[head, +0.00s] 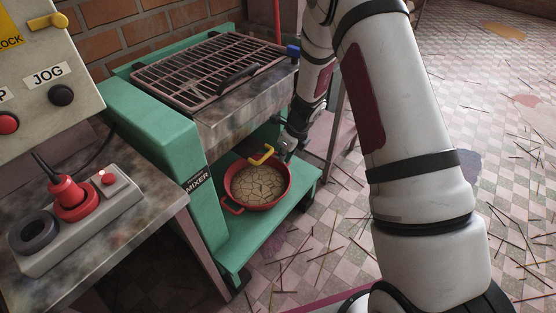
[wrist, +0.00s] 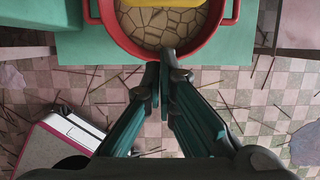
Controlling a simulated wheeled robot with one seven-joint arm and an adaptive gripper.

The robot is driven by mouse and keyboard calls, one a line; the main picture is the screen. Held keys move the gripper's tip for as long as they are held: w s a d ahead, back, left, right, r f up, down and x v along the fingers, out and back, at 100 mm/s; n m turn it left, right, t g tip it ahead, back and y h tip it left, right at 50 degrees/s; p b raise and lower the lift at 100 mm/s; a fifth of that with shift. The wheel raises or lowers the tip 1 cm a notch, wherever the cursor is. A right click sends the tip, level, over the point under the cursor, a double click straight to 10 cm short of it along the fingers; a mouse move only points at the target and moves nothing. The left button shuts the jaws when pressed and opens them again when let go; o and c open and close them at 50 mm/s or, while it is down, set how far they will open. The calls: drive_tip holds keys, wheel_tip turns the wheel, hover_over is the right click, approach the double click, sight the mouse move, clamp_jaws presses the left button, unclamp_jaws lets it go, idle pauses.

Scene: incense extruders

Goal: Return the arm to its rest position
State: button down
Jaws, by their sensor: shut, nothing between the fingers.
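My gripper (head: 287,147) is at the right side of the green mixer machine (head: 150,125), close to the red pot's far rim. In the wrist view my gripper (wrist: 161,66) is shut, with its fingertips together and empty, just at the pot's edge. I cannot tell whether they touch it. The red pot (head: 240,201) stands on the machine's lower green shelf and holds a cracked tan mass (head: 258,184). It also shows in the wrist view (wrist: 102,36). A yellow handle piece (head: 262,156) lies across the pot's far rim. My arm is extended forward and down.
A metal grate (head: 210,68) with a dark handle tops the machine. A power strip (head: 100,205) with a red plug sits on the left table (head: 140,230). A control panel (head: 45,65) stands at upper left. Thin sticks litter the tiled floor (head: 490,150) at right.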

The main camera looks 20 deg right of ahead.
drive_tip(key=s+a+r+n+y+p, duration=0.1)
drive_tip(key=s+a+r+n, duration=0.1)
drive_tip(key=s+r+n, duration=0.6)
drive_tip(key=s+a+r+n, duration=0.1)
drive_tip(key=s+a+r, duration=0.15)
drive_tip(key=r, duration=0.95)
drive_tip(key=s+a+r+n+y+p, duration=0.1)
drive_tip(key=s+r+n, duration=0.45)
drive_tip(key=r, duration=0.45)
drive_tip(key=s+d+r+n+g+h, duration=0.1)
drive_tip(key=s+d+r+n+h, duration=0.15)
drive_tip(key=s+n, duration=0.8)
drive_tip(key=s+d+r+n+g+h, duration=0.1)
drive_tip(key=s+d+r+n+h, duration=0.2)
drive_tip(key=s, duration=1.4)
wheel_tip(320, 180, up, 18)
drive_tip(key=t+y+p, duration=0.1)
drive_tip(key=t+p, duration=0.2)
drive_tip(key=p, duration=1.2)
drive_tip(key=shift+w+a+f+n+p, duration=0.2)
drive_tip(key=shift+w+n+p, duration=0.1)
drive_tip(key=shift+n+p, duration=0.1)
drive_tip(key=shift+y, duration=0.25)
